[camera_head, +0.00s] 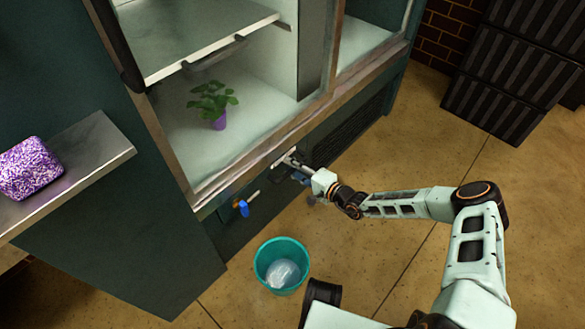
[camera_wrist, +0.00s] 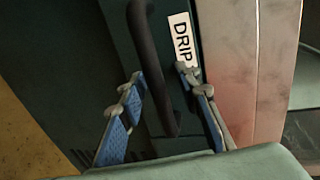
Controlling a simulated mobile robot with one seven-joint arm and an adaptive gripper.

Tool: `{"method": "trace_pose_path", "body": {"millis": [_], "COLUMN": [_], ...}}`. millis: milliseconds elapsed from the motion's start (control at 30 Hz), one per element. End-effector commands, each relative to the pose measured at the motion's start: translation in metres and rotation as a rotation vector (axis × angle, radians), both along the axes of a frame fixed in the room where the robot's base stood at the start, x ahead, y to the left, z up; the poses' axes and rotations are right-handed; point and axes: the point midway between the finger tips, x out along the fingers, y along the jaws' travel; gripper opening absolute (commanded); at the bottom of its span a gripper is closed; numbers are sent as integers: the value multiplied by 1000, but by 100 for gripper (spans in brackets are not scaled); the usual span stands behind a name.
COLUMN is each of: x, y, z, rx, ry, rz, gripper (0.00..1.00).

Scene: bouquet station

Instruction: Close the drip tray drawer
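The drip tray drawer is a dark green front low on the cabinet, with a white label reading DRIP (camera_wrist: 181,40) and a black bar handle (camera_wrist: 150,62). My gripper (camera_wrist: 159,76) is open in the wrist view, with one blue-padded finger on each side of the handle's line. I cannot tell whether either finger touches the handle. In the head view my gripper (camera_head: 297,166) is at the cabinet's lower front, by the white label (camera_head: 284,155), and hides much of the drawer. How far the drawer stands out is unclear.
A teal bucket (camera_head: 263,262) with something pale inside stands on the floor in front of the cabinet. A blue-handled tap (camera_head: 243,208) sticks out left of my gripper. A dark vent grille (camera_head: 348,130) is to the right. Open floor lies on the right.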

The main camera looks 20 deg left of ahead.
Motion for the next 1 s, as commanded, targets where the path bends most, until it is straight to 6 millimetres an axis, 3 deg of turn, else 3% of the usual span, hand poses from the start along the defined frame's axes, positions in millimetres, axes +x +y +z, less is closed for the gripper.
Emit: {"method": "trace_pose_path", "body": {"millis": [333, 800, 1000], "x": [-3, -37, -44], "y": [-10, -92, -107], "z": [1, 20, 24], "rx": [-1, -2, 0], "ry": [0, 0, 0], "rz": [-1, -2, 0], "gripper": [30, 30, 30]}}
